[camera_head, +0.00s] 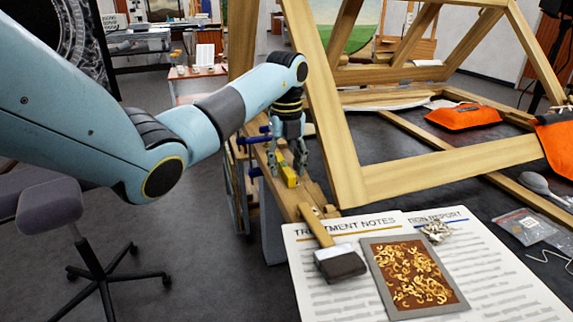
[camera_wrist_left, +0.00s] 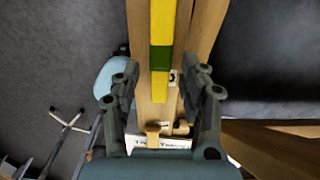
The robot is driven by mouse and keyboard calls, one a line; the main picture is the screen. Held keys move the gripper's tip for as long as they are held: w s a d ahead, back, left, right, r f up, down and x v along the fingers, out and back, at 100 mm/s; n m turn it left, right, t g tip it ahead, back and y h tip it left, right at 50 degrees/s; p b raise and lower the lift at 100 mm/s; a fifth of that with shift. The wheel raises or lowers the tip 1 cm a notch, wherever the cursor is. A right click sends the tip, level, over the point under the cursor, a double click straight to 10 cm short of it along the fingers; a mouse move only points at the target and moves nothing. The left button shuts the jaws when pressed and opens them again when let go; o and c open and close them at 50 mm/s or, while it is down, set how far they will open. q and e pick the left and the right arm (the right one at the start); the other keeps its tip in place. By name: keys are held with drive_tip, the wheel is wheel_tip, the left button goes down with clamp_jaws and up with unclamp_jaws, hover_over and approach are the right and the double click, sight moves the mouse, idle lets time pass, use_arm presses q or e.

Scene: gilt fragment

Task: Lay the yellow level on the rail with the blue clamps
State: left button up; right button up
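The yellow level (camera_head: 290,178) appears to lie lengthwise along a wooden rail (camera_head: 312,193), partly hidden behind my left gripper (camera_head: 287,170). In the left wrist view the level (camera_wrist_left: 163,25) has a green section and runs from the top edge to between the fingers, over the wooden rail (camera_wrist_left: 150,115). My left gripper (camera_wrist_left: 162,78) is open, with one finger on each side of the level and a visible gap to both. Blue clamps (camera_head: 250,140) show at the rail, left of the gripper. My right gripper is not in view.
A wooden-handled brush (camera_head: 338,262) and a gilt fragment panel (camera_head: 413,274) lie on printed sheets (camera_head: 315,300) in front. A large wooden frame (camera_head: 345,170) stands close right of my gripper. Orange bags (camera_head: 465,116) lie farther right. A stool (camera_head: 50,205) stands at left.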

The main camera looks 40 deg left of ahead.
sight(286, 168)
use_arm(q)
drive_tip(key=shift+r, duration=0.1)
drive_tip(key=shift+r, duration=0.35)
wheel_tip(286, 168, up, 7)
drive_tip(key=shift+r, duration=0.15)
wheel_tip(286, 168, up, 4)
drive_tip(key=p, duration=0.4)
drive_tip(key=shift+r, duration=0.1)
